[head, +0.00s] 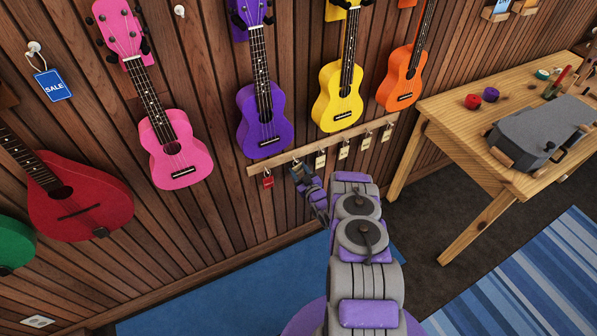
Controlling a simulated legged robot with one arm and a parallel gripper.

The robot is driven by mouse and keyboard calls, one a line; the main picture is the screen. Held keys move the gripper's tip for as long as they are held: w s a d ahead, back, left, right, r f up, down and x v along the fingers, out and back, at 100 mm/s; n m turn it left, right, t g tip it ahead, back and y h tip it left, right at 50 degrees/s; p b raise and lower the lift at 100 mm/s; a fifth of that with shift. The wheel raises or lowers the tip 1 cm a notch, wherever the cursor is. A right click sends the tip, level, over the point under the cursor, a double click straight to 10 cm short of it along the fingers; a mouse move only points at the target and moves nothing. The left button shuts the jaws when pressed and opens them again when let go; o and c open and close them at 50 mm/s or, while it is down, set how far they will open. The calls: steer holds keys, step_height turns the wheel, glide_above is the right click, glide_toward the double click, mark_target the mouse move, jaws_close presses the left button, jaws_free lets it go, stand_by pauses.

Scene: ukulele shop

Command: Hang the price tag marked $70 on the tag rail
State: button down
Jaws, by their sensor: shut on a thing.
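The tag rail (332,142) is a light wooden strip on the slatted wall, below the purple and yellow ukuleles. Several cream tags (343,151) hang from it toward the right, and a red tag (268,180) hangs at its left end. The writing on them is too small to read. My gripper (299,172) is close to the rail, just right of the red tag. It looks shut, with the thing in its fingers hidden or too small to make out. I cannot tell which tag is marked $70.
A blue SALE tag (53,86) hangs at left. A wooden table (463,131) with a grey case (541,133) stands at right. The blue mat (245,290) is clear.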

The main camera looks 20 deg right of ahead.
steer(key=shift+s+d+f, duration=0.25)
steer(key=shift+s+f, duration=0.05)
steer(key=shift+f, duration=0.15)
steer(key=c, duration=0.9)
jaws_free()
steer(key=shift+o, duration=0.6)
steer(key=shift+w+d+f, duration=0.1)
steer(key=shift+f, duration=0.1)
steer(key=o, duration=0.3)
steer(key=shift+w+d+r, duration=0.1)
steer(key=shift+r, duration=0.1)
steer(key=shift+o, duration=0.2)
steer(key=shift+a, duration=0.2)
steer(key=shift+s+a+r, duration=0.1)
steer(key=shift+s, duration=0.35)
steer(key=s+p, duration=0.4)
steer(key=s, duration=1.2)
steer(key=shift+s+d+p, duration=0.2)
steer(key=shift+d+p, duration=0.15)
steer(key=shift+d, duration=0.1)
